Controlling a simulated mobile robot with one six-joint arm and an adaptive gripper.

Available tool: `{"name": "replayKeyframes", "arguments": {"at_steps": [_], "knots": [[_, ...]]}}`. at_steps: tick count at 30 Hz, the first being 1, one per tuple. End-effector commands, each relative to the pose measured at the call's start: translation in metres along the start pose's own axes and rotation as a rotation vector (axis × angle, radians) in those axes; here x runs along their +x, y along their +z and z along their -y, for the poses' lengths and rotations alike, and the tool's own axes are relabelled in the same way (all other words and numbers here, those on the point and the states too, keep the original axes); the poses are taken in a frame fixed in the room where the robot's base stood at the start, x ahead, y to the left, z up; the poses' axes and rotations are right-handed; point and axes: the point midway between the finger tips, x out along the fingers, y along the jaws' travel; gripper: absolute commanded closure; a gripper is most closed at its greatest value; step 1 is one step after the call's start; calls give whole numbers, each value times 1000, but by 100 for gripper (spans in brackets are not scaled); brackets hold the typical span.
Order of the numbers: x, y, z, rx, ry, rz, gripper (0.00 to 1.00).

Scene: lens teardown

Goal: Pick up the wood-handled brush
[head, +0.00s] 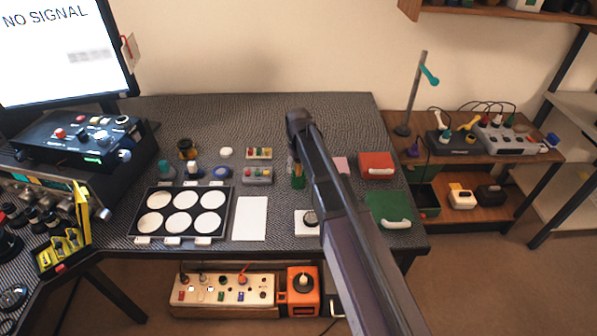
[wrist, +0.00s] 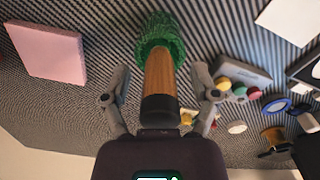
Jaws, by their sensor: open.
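The brush (wrist: 158,72) shows in the middle of the wrist view, with a brown wooden handle, a dark end towards my palm and bushy green bristles at the far end. My gripper (wrist: 160,78) is open, with one finger on each side of the handle and a visible gap on both sides. In the head view the brush's green part (head: 298,182) shows just left of my arm on the patterned workbench. My arm hides most of the gripper there.
A pink block (wrist: 45,52) lies to one side of the brush in the wrist view. A small grey box with coloured knobs (head: 257,175), a white sheet (head: 250,218), a black tray with white discs (head: 148,216), and red (head: 377,165) and green (head: 389,210) boxes surround it on the bench.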

Motion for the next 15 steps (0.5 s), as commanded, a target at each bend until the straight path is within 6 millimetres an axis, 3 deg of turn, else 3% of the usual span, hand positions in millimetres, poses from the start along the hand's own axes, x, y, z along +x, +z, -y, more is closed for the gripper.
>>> {"name": "replayKeyframes", "arguments": {"at_steps": [3,9,11,15], "knots": [[0,0,0,0,0,0,26],[0,0,0,0,0,0,85],[0,0,0,0,0,0,100],[0,0,0,0,0,0,100]]}}
